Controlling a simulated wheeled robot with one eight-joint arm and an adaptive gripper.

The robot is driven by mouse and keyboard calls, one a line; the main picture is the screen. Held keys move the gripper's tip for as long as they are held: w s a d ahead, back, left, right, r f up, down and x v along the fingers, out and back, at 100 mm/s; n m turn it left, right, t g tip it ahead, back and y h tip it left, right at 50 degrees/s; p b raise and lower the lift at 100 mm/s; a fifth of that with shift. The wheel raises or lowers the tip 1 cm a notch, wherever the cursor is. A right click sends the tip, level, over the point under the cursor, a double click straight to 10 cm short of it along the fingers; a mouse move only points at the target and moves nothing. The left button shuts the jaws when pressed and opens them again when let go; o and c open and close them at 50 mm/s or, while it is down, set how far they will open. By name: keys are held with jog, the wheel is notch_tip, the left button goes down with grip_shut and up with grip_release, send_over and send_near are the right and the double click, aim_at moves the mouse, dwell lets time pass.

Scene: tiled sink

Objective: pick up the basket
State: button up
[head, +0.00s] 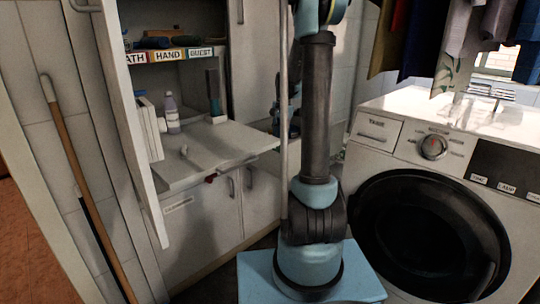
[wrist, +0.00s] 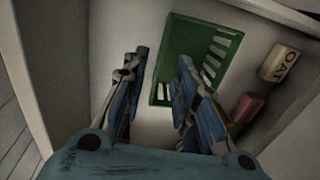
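The green basket (wrist: 185,35) shows in the wrist view, just beyond my fingertips. It is a rectangular plastic basket with slotted sides, on a pale surface. My gripper (wrist: 157,66) is open, with its two blue fingers spread well apart and nothing between them. The right finger overlaps the basket's lower part in the picture, and the left finger is beside its left edge. I cannot tell whether the right finger touches it. In the head view I cannot make out the basket, and my own arm blocks the middle.
A pale labelled container (wrist: 279,62) and a reddish item (wrist: 247,108) sit right of the basket, near a side wall. The head view shows a washing machine (head: 433,230), an open cabinet door (head: 120,110), a bottle (head: 171,115) and hanging clothes (head: 425,40).

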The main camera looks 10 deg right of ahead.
aim_at(277, 150)
jog(key=shift+w+a+f, duration=0.15)
jog(key=shift+f, duration=1.2)
jog(key=shift+w+a+f, duration=0.1)
jog(key=shift+a+f, duration=0.05)
jog(key=shift+f, duration=1.2)
jog(key=shift+w+a+f, duration=0.15)
jog(key=shift+f, duration=1.2)
grip_shut()
